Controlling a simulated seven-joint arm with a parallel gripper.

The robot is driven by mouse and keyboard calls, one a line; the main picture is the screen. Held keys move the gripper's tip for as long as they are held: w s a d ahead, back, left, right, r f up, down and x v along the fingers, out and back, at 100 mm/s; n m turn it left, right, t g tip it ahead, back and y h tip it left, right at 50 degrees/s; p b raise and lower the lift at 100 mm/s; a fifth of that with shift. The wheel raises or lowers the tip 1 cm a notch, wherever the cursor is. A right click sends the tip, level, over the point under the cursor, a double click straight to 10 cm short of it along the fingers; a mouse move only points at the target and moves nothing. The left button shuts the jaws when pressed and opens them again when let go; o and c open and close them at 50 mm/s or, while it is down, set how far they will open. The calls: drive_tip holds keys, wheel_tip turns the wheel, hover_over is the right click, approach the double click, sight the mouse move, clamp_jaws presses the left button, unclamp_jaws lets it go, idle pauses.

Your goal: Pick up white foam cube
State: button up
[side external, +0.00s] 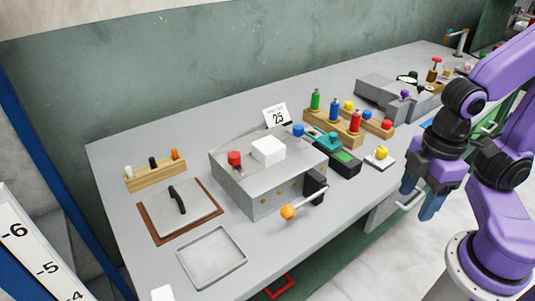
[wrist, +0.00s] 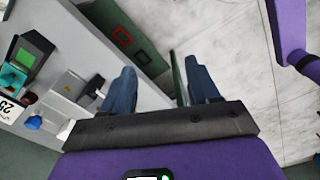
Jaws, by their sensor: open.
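A white cube (side external: 268,150), which looks like the foam cube, sits on top of a grey metal press box (side external: 245,192), beside a red knob. A second white block (side external: 162,293) is cut off by the bottom edge of the side view. My gripper (side external: 418,196) hangs off the right side of the bench, well apart from the cube, with blue fingers pointing down. In the wrist view my gripper (wrist: 158,78) has its fingers spread, with nothing between them but floor and the cabinet side behind.
The press box has an orange-tipped lever (side external: 289,212) at its front. A lidded plate (side external: 180,212) and a shallow tray (side external: 212,258) lie left of it. A card marked 25 (side external: 276,115) and a wooden rack of coloured pegs (side external: 333,127) stand behind and right.

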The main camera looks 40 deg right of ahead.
drive_tip(key=o, duration=0.7)
drive_tip(key=shift+o, duration=0.2)
drive_tip(key=w+a+f+m+y, duration=0.2)
drive_tip(key=w+a+y, duration=0.15)
drive_tip(key=a, duration=0.55)
drive_tip(key=m+t+h, duration=0.4)
drive_tip(key=m+t, duration=0.7)
drive_tip(key=t, duration=0.2)
approach(270, 145)
drive_tip(key=shift+d+x, duration=0.2)
drive_tip(key=shift+x, duration=1.15)
drive_tip(key=shift+d+x, duration=0.15)
drive_tip(key=shift+x, duration=1.25)
drive_tip(key=shift+a+x, duration=0.2)
drive_tip(key=shift+x, duration=1.1)
drive_tip(key=shift+a+x, duration=0.15)
drive_tip(key=shift+x, duration=1.2)
